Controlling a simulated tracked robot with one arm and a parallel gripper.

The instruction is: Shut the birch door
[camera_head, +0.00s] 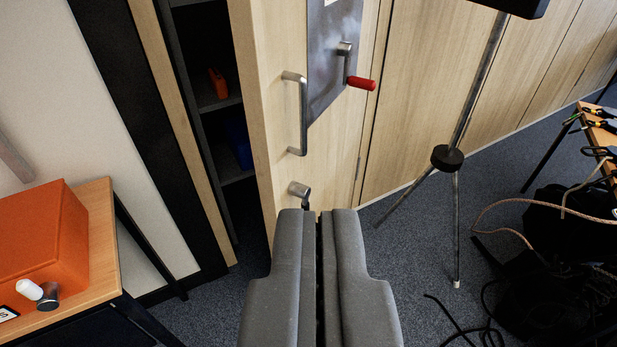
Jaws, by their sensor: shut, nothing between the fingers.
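The birch door (280,130) stands partly open in the upper middle of the head camera view. Its hinge side is at the right and its free edge is at the left, with a dark gap beside it. A metal bar handle (302,113) is on its face, with a metal plate (331,50) and a red-gripped lever (360,82) to the right. A small metal fitting (299,189) sits low on the door. My gripper (319,215) is shut and empty, in front of the door's lower part. I cannot tell whether its tips touch the door.
Dark shelves (220,100) show through the opening. A wooden table (100,235) with an orange box (45,245) stands at the left. A tripod stand (447,158) is right of the door, with black bags and cables (560,250) beyond.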

